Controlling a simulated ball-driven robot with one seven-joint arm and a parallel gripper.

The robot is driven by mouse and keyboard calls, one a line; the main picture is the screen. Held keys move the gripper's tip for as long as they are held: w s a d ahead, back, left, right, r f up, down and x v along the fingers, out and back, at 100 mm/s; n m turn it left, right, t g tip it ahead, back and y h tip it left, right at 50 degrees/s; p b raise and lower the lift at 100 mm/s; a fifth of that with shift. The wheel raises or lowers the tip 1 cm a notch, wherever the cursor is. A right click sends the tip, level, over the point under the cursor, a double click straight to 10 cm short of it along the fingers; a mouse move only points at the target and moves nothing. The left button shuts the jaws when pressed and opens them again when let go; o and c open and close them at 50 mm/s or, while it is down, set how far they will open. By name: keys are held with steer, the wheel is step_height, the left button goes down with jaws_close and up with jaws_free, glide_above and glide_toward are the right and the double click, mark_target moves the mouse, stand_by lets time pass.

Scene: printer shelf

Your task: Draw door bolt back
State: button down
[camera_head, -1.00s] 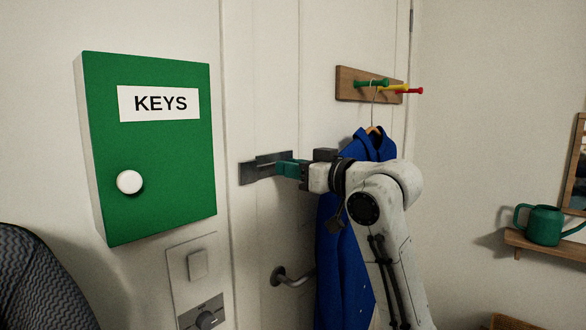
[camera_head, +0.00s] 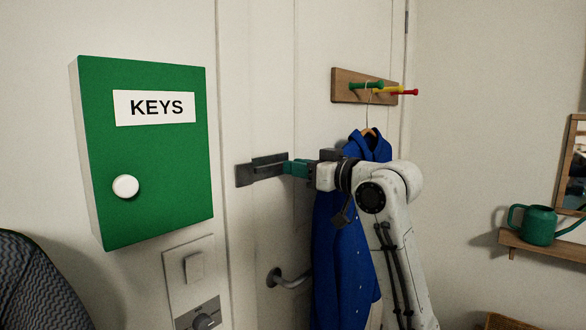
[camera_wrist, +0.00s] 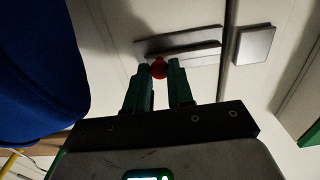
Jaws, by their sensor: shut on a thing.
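The door bolt (camera_head: 260,170) is a dark grey metal fitting lying level on the white door, at its left edge. In the wrist view, which is turned upside down, the bolt (camera_wrist: 190,50) shows as long grey strips with a red knob (camera_wrist: 158,68). My gripper (camera_head: 288,168) reaches in from the right, at the bolt's right part. In the wrist view its green fingers (camera_wrist: 160,73) are shut on the red knob, one on each side. In the head view the fingers hide the knob.
A green KEYS cabinet (camera_head: 150,190) with a white knob hangs left of the door. A blue coat (camera_head: 338,250) hangs from the peg rail (camera_head: 345,85), close behind my arm. A door handle (camera_head: 285,278) sits below the bolt. A wall plate (camera_head: 193,262) is under the cabinet.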

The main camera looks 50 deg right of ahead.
steer(key=c, duration=1)
jaws_free()
steer(key=shift+s+d, duration=0.1)
steer(key=shift+d, duration=0.15)
steer(key=s, duration=0.5)
steer(key=s+b, duration=0.1)
steer(key=s, duration=0.4)
steer(key=shift+s+d+b, duration=0.2)
steer(key=shift+s+b, duration=0.1)
steer(key=shift+s, duration=0.1)
